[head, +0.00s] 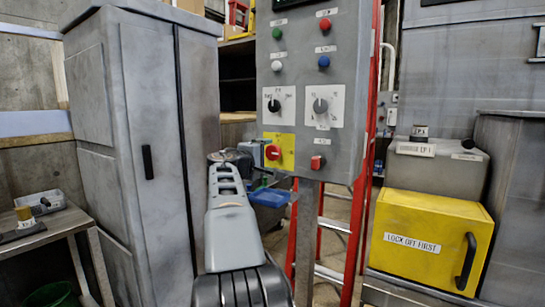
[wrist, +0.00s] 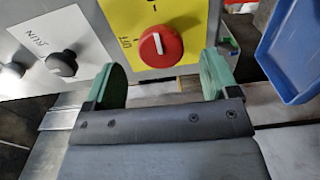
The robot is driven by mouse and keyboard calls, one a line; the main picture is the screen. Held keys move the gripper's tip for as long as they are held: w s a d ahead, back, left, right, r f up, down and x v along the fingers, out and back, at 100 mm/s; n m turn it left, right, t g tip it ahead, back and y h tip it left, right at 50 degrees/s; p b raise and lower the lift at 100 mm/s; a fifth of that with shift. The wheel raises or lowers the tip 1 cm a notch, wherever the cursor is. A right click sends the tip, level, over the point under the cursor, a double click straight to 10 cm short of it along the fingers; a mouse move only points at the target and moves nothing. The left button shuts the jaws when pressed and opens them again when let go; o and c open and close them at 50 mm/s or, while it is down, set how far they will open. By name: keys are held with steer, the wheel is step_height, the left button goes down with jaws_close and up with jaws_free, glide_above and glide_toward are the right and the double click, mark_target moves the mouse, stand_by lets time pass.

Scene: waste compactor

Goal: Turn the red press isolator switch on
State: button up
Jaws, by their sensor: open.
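The red isolator switch (head: 272,152) is a round knob on a yellow plate (head: 285,141) at the lower left of the grey control panel. In the wrist view the red knob (wrist: 160,48) shows a white pointer mark, and the yellow plate (wrist: 119,18) carries small lettering. My gripper (wrist: 164,64) is open, with one green finger on each side of the knob. Its fingertips appear near the plate; I cannot tell whether they touch the knob. Nothing is held. In the head view my arm hides most of the gripper, just left of the switch.
A red ladder (head: 368,150) stands behind the panel. A grey cabinet (head: 150,150) is at left; a yellow lock-off box (head: 428,240) is at right. A blue bin (wrist: 295,50) shows in the wrist view.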

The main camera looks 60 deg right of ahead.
steer(key=a, duration=0.8)
steer(key=shift+a, duration=0.25)
steer(key=a+f+n+t+y+p, duration=0.1)
steer(key=a+f+t+y+p, duration=0.15)
steer(key=a+y+p, duration=0.6)
steer(key=a+f+t+y+p, duration=0.2)
steer(key=a+f+y+p, duration=0.2)
steer(key=a+p, duration=0.95)
steer(key=s+a+y+p, duration=0.2)
steer(key=a, duration=0.5)
steer(key=s+a+f+y+p, duration=0.1)
steer(key=s+a+y, duration=0.1)
steer(key=a, duration=0.5)
steer(key=shift+s+f+m+g+y+p, duration=0.35)
steer(key=shift+g+y+p, duration=0.1)
steer(key=shift+y, duration=0.2)
steer(key=shift+s+a+f, duration=0.2)
steer(key=shift+a, duration=0.25)
steer(key=shift+c, duration=0.3)
